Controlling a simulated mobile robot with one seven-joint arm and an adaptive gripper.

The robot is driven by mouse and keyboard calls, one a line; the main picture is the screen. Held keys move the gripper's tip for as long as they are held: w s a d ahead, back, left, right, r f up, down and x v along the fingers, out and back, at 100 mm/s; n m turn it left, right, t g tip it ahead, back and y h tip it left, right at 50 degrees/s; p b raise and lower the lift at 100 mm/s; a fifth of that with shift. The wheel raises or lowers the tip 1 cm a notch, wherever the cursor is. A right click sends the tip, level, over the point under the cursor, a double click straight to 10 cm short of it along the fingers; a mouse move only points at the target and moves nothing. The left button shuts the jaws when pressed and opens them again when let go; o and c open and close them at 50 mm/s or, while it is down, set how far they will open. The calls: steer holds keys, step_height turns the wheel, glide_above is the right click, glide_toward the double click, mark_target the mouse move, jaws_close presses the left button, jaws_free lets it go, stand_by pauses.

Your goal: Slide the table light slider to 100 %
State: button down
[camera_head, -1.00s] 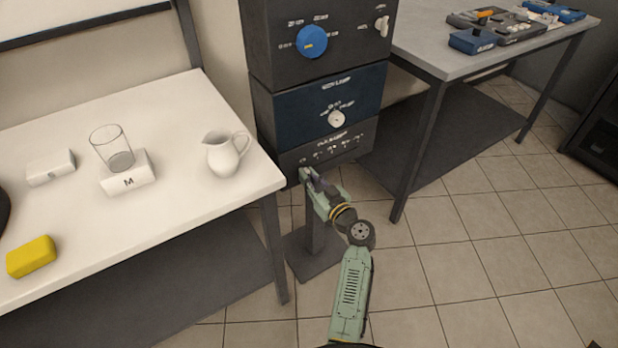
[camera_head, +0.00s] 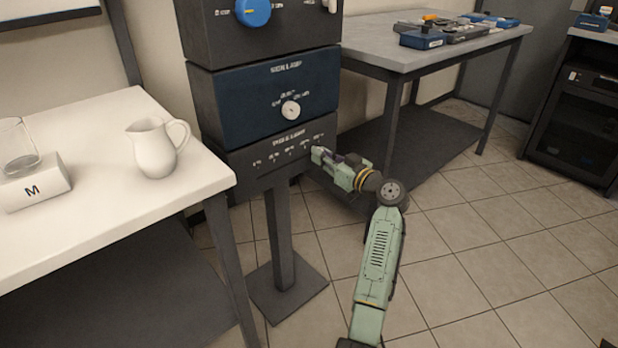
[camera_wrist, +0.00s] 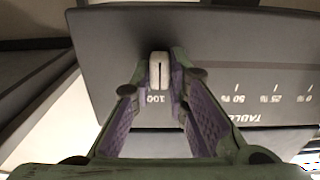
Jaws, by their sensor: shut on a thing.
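The table light slider panel (camera_head: 262,160) is the lowest dark box on the stand, with a row of percent marks. In the wrist view the panel (camera_wrist: 215,70) appears upside down, with marks 0, 25, 50 and 100 visible. The white slider knob (camera_wrist: 157,70) stands at the 100 mark. My gripper (camera_wrist: 158,75) has its two fingers on either side of the knob, shut on it. In the head view my gripper (camera_head: 317,154) is at the right end of the panel, and hides the knob there.
A blue sign lamp box (camera_head: 262,100) with a white dial (camera_head: 291,110) sits just above the panel. A white table (camera_head: 110,215) with a pitcher (camera_head: 153,148) stands to the left. A grey table (camera_head: 400,55) stands behind right. The tiled floor right of my arm is clear.

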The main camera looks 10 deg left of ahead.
steer(key=shift+w+d+r+b, duration=0.1)
steer(key=shift+w+d+b, duration=0.3)
steer(key=shift+w+d, duration=0.2)
steer(key=c, duration=1.6)
jaws_free()
steer(key=shift+w, duration=0.1)
steer(key=shift+o, duration=0.2)
steer(key=shift+a, duration=0.1)
steer(key=v, duration=1.2)
